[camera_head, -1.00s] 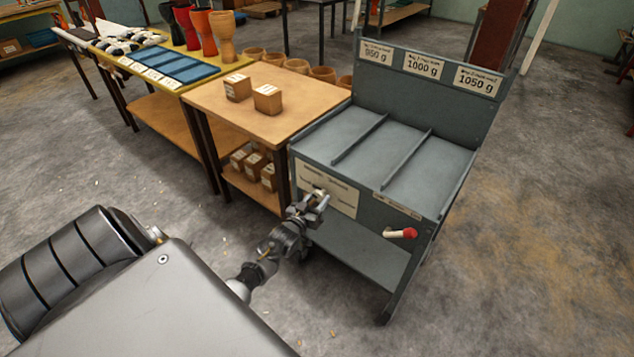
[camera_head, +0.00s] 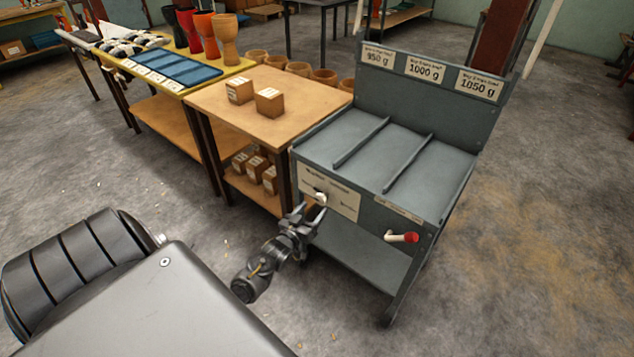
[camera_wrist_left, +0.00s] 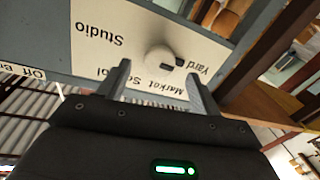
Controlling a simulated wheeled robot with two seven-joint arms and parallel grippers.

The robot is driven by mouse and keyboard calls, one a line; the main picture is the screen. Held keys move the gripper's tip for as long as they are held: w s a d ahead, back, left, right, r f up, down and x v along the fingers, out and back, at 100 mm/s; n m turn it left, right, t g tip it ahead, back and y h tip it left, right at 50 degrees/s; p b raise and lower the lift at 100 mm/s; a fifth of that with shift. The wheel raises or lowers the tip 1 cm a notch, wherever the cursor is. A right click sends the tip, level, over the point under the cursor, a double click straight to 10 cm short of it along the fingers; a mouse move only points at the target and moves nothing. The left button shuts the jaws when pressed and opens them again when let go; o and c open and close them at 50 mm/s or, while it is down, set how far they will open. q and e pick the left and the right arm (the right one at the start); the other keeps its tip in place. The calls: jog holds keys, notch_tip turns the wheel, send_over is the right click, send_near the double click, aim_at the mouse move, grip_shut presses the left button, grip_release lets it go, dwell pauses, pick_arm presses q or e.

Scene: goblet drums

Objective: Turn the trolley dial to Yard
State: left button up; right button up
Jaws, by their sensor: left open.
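The trolley (camera_head: 385,245) is a grey metal cart with a cream label plate (camera_head: 346,204) on its front. A pale round dial (camera_head: 320,198) sits on this plate. In the left wrist view the plate appears turned over, with "Studio", "Yard" and "Market School" lettering around the dial (camera_wrist_left: 159,57). A dark mark shows at the dial's lower right, on the side towards "Yard"; its exact setting is hard to tell. My left gripper (camera_head: 309,214) is open and empty, just below the dial and apart from it. Its two fingers show in the left wrist view (camera_wrist_left: 157,82). My right gripper is out of view.
A red-tipped lever (camera_head: 403,237) sticks out of the trolley front to the right. A wooden table (camera_head: 260,125) with small boxes adjoins the trolley's left side. Goblet drums (camera_head: 205,35) stand behind. The floor in front is clear.

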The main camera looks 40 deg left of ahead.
pick_arm(q)
jog(key=s, duration=0.6)
jog(key=shift+s+d, duration=0.2)
jog(key=shift+d, duration=0.25)
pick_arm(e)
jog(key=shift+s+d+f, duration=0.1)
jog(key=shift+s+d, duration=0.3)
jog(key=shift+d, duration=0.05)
